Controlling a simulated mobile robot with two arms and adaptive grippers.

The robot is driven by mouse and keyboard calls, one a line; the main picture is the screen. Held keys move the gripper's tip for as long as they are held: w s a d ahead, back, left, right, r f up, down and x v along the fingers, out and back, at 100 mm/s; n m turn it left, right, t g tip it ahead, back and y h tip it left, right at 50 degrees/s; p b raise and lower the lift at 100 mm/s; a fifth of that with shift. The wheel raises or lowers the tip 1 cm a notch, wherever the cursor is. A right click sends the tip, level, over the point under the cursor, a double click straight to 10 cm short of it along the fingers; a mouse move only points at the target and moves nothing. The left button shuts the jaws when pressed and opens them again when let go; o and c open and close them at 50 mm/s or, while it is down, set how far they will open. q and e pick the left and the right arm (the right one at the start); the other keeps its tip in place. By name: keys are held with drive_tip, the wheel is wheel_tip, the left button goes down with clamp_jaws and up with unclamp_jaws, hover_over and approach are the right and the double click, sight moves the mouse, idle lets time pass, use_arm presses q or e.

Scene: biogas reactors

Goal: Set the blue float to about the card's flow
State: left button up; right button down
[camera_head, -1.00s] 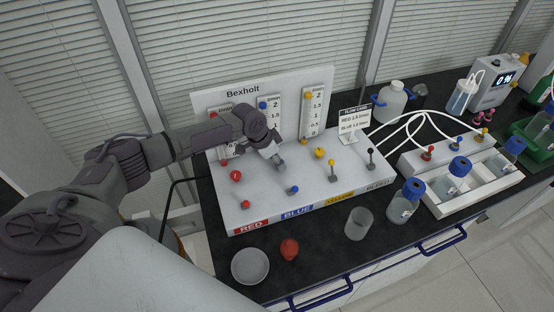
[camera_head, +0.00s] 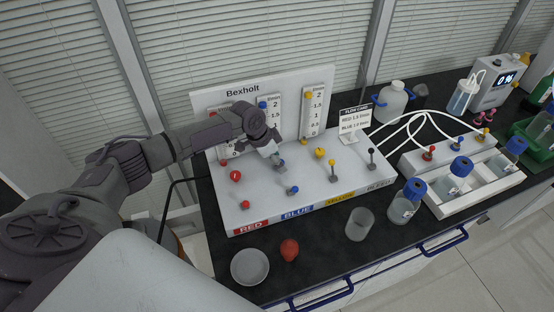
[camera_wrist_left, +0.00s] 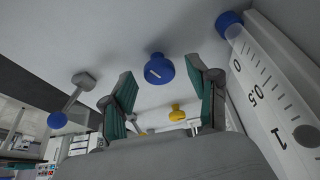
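The blue scale tube (camera_head: 265,119) stands on the white Bexholt panel, with a blue piece at its top. In the left wrist view its lower end has a blue fitting (camera_wrist_left: 229,20), and a dark ball (camera_wrist_left: 304,135), apparently the float, sits near the 1 mark. My left gripper (camera_head: 279,158) is over the blue knob, mostly hiding it in the head view. In the left wrist view the blue knob (camera_wrist_left: 159,68) lies between the two parted fingers, with gaps on both sides. The flow card (camera_head: 354,120) stands at right; its figures are too small to read surely. My right gripper is out of view.
A red knob (camera_head: 235,176) and a yellow knob (camera_head: 320,152) flank the gripper. A bowl (camera_head: 250,266), red ball (camera_head: 289,250) and clear beaker (camera_head: 359,222) are on the black counter. Bottles stand right.

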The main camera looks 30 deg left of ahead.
use_arm(q)
drive_tip(key=shift+r, duration=0.1)
drive_tip(key=v, duration=1.1)
drive_tip(key=shift+s+r, duration=0.15)
drive_tip(key=shift+r, duration=0.2)
drive_tip(key=shift+a, duration=0.1)
